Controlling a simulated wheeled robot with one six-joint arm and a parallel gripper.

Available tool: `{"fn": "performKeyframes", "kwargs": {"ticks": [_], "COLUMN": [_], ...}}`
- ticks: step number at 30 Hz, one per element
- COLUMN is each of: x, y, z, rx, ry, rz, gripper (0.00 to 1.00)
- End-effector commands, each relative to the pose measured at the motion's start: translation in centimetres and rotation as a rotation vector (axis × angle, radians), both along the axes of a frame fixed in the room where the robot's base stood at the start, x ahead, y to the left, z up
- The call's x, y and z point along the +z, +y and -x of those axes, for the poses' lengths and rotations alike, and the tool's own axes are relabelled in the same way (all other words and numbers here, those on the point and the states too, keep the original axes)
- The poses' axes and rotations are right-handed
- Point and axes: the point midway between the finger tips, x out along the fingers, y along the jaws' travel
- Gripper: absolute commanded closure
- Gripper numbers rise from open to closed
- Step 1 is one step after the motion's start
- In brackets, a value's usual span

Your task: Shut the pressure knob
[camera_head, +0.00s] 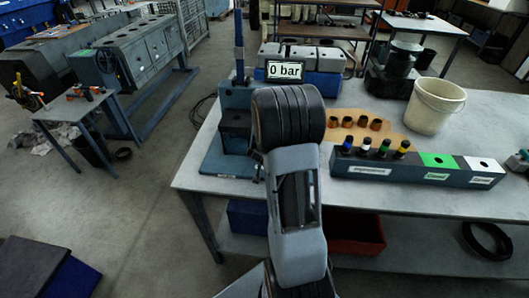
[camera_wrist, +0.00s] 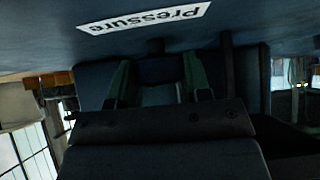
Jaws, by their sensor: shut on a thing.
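In the wrist view, a blue surface bears a white label reading "Pressure" (camera_wrist: 145,18), seen upside down. The dark pressure knob (camera_wrist: 156,46) stands just by this label; its outline is hard to make out in the shade. My gripper (camera_wrist: 157,68) has its two green fingers at either side of the knob and is shut on it. In the head view my arm hides the gripper and the knob. A display reading "0 bar" (camera_head: 285,71) shows just above my arm.
A blue press stand (camera_head: 236,125) stands left of my arm on the grey workbench (camera_head: 410,203). A block with coloured pieces (camera_head: 405,172), copper-coloured rings (camera_head: 362,122) and a white bucket (camera_head: 435,105) are on the right. Open floor (camera_head: 150,200) lies to the left.

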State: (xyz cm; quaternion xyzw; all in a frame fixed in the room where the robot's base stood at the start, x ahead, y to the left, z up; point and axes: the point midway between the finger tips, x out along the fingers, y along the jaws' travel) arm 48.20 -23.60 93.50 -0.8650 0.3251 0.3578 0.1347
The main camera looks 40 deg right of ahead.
Motion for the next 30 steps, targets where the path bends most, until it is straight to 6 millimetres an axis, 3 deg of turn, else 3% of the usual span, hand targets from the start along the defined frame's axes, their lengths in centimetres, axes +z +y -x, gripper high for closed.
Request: {"fn": "performKeyframes", "kwargs": {"ticks": [6,15,26,27,30], "x": [0.90,0.36,0.08,0.08,0.06], "y": [0.14,0.13,0.04,0.04,0.04], "z": [-0.10,-0.10,-0.09,-0.09,-0.06], "rx": [-0.102,-0.242,-0.257,-0.257,-0.257], "ry": [0.004,0.001,-0.003,-0.003,-0.001], "rz": [-0.005,-0.003,0.000,0.000,0.000], "gripper": [0.79,0.79,0.79,0.53,0.44]}}
